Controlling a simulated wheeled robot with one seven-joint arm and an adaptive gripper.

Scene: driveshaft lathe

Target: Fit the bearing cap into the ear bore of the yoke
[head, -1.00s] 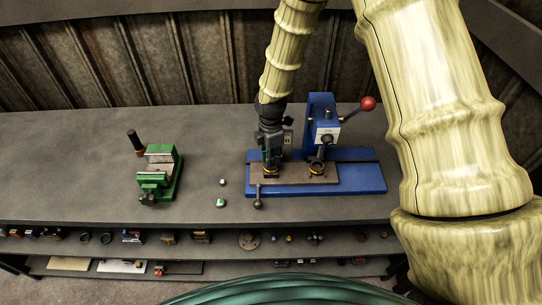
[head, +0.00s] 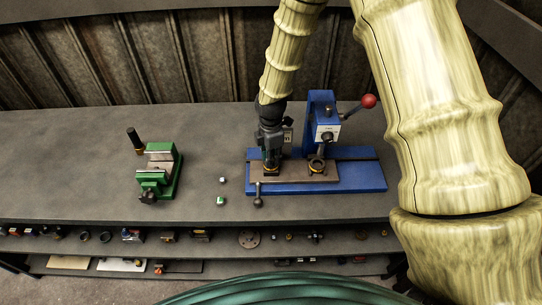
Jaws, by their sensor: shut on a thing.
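My gripper (head: 271,164) points down over the left end of a brown plate on the blue press. It is shut on a small part, apparently the bearing cap, which the fingers hide almost wholly. A thin yellow rim (head: 271,173) shows at the plate just under the fingertips. I cannot tell whether the held part is inside a bore or only above it. The yoke is not clearly made out; a dark round piece with a yellow rim (head: 317,168) sits on the plate under the press ram.
The blue press (head: 364,178) has a red-knobbed lever (head: 368,102) at right. Two small cylinders (head: 222,180) (head: 220,201) stand on the bench (head: 80,165) left of it. A green vise (head: 157,180) stands farther left. Shelves below hold several parts.

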